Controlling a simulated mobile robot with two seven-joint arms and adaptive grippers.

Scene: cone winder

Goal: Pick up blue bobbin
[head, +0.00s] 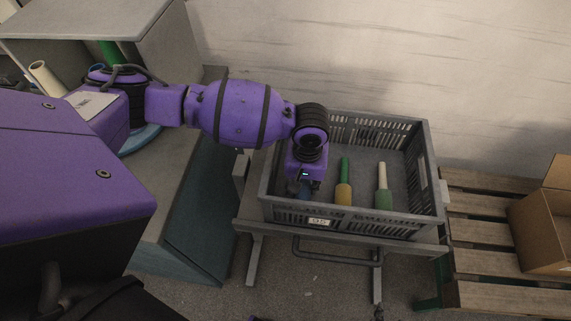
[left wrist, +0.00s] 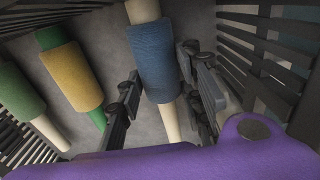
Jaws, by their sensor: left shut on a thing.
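The blue bobbin (left wrist: 155,62) is a pale tube with blue yarn wound on it, lying in the grey crate (head: 432,190). My left gripper (left wrist: 160,75) has one finger on each side of it and is shut on it. In the head view my left gripper (head: 304,189) points down into the left part of the crate and mostly hides the bobbin. Whether the bobbin is off the crate floor I cannot tell. My right gripper is in neither view.
A yellow bobbin (head: 343,194) and a green bobbin (head: 383,199) lie in the crate to the right. The slatted crate wall is close beside my left gripper. A wooden pallet (head: 485,240) with a cardboard box (head: 540,235) stands right; a grey cabinet (head: 185,235) stands left.

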